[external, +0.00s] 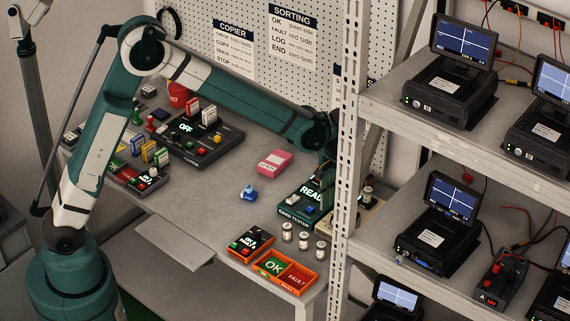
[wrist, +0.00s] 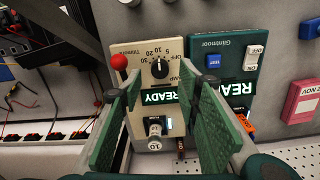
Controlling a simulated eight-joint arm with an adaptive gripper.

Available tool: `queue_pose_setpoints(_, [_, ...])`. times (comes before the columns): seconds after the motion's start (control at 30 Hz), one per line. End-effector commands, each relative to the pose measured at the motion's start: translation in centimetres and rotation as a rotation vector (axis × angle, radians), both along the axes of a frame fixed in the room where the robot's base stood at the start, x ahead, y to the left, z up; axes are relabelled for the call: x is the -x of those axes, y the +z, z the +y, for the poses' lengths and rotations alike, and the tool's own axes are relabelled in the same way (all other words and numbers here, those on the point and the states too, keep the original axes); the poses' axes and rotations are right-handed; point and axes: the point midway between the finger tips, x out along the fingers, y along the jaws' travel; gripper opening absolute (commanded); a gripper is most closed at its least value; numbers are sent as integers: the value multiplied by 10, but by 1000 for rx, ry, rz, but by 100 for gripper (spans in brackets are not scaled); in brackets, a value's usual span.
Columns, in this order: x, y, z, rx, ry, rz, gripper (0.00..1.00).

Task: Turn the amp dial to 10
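The amp dial (wrist: 160,68) is a round black knob on a beige tester (wrist: 180,90), with OFF, 5, 10, 20 and 30 printed around it. A pale pointer mark shows on the knob, but its exact setting is too small to read surely. My gripper (wrist: 158,95) is open; its green fingers are spread on either side of the tester in the wrist view. The knob lies between and beyond the fingertips, with no visible contact. In the external view, the rack post hides most of my gripper, and the beige tester (external: 369,205) is partly hidden.
The tester has a lit READY display (wrist: 160,96), a red-ball lever (wrist: 119,62) and a capped cylinder (wrist: 155,130) between my fingers. A green card tester (wrist: 232,60) stands beside it. The rack post (external: 347,120) is close to my arm.

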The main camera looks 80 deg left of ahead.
Motion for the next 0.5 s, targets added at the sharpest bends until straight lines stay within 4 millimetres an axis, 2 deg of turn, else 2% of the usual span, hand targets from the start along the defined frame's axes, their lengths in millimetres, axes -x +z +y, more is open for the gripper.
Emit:
queue_pose_setpoints(0.3, [0, 51, 0, 0, 0, 0, 34])
queue_pose_setpoints(0.5, [0, 71, 0, 0, 0, 0, 34])
